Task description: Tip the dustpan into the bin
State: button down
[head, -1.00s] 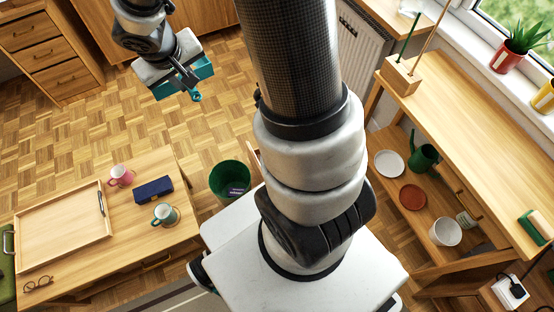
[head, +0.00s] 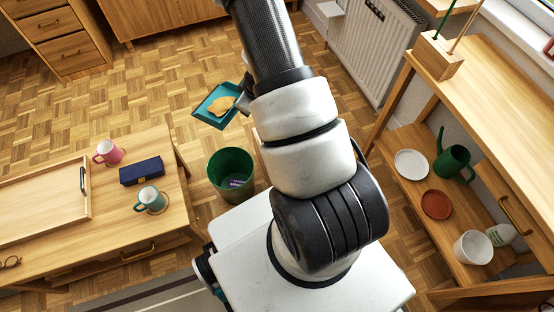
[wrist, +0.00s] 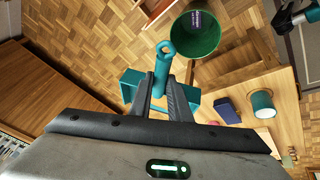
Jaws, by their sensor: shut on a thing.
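The teal dustpan (head: 207,119) is held out over the floor, with a tan, flat piece (head: 221,105) lying on it. In the wrist view my gripper (wrist: 164,88) is shut on the dustpan's teal handle (wrist: 162,66), whose ringed end points up the picture. Parts of the pan show behind the fingers. The green bin (head: 229,168) stands open on the floor beside my base, with a small purple thing inside. In the head view the dustpan is above the bin in the picture, apart from it. The bin also shows in the wrist view (wrist: 196,34), beyond the handle end.
A table (head: 80,235) at the left holds a wooden tray (head: 45,212), a pink mug (head: 108,152), a dark blue case (head: 141,170) and a teal mug (head: 149,199). A shelf bench (head: 500,115) stands at the right. Parquet floor around the dustpan is clear.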

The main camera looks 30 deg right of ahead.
jog(key=s+d+f+n+y+b, duration=0.1)
jog(key=s+d+f+n+b, duration=0.2)
jog(key=f, duration=0.9)
jog(key=s+d+f+n+y+b, duration=0.1)
jog(key=s+d+f+b, duration=0.35)
jog(key=f, duration=0.75)
jog(key=w+a+r+g+h, duration=0.3)
jog(key=w+a, duration=0.2)
jog(key=a, duration=0.2)
jog(key=w+a+r+n+g+h+b, duration=0.1)
jog(key=w+a+r+g+h, duration=0.2)
jog(key=a, duration=0.4)
jog(key=shift+w+g+h, duration=0.3)
jog(key=shift+w+h, duration=0.5)
jog(key=shift+w, duration=0.35)
jog(key=shift+r, duration=0.1)
